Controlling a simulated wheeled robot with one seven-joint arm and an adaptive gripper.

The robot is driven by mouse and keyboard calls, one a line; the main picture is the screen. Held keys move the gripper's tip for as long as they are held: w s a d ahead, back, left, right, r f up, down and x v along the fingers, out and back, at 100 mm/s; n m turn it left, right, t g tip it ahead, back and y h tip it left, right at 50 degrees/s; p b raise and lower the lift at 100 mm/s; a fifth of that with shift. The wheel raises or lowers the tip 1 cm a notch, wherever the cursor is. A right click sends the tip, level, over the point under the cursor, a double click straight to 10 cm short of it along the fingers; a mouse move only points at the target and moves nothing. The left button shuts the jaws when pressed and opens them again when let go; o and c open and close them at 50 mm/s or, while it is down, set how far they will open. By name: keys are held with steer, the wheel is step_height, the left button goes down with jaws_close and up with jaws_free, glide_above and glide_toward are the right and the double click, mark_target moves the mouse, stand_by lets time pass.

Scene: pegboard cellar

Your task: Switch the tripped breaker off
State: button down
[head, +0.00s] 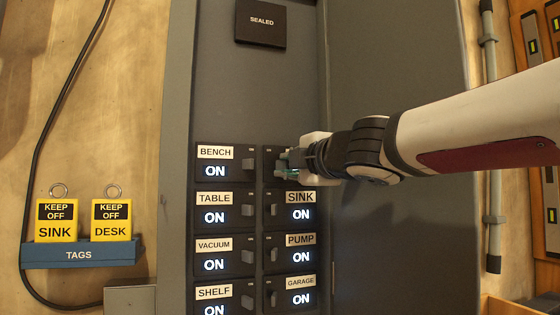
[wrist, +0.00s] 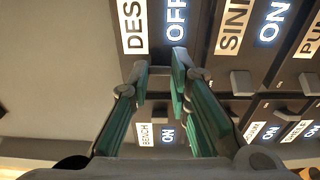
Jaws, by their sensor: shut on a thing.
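The DESK breaker (wrist: 150,18) is at the top of the wrist view, and its display reads OFF. My gripper (wrist: 160,72) is shut on this breaker's lever, which is mostly hidden between the green-padded fingers. In the head view my gripper (head: 284,168) reaches in from the right to the top of the right column and covers that breaker's label and display. The SINK breaker (head: 290,211), below it, reads ON.
The BENCH (head: 215,164), TABLE (head: 215,211), VACUUM (head: 215,256), SHELF (head: 213,297), PUMP (head: 300,253) and GARAGE (head: 300,292) breakers read ON. A SEALED cover (head: 261,22) is above. A blue tag holder (head: 80,255) at left carries yellow SINK (head: 57,220) and DESK (head: 111,220) tags.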

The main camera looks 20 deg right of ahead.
steer(key=c, duration=1.5)
jaws_free()
steer(key=shift+w, duration=0.1)
steer(key=shift+f+b, duration=0.1)
steer(key=shift+b, duration=0.25)
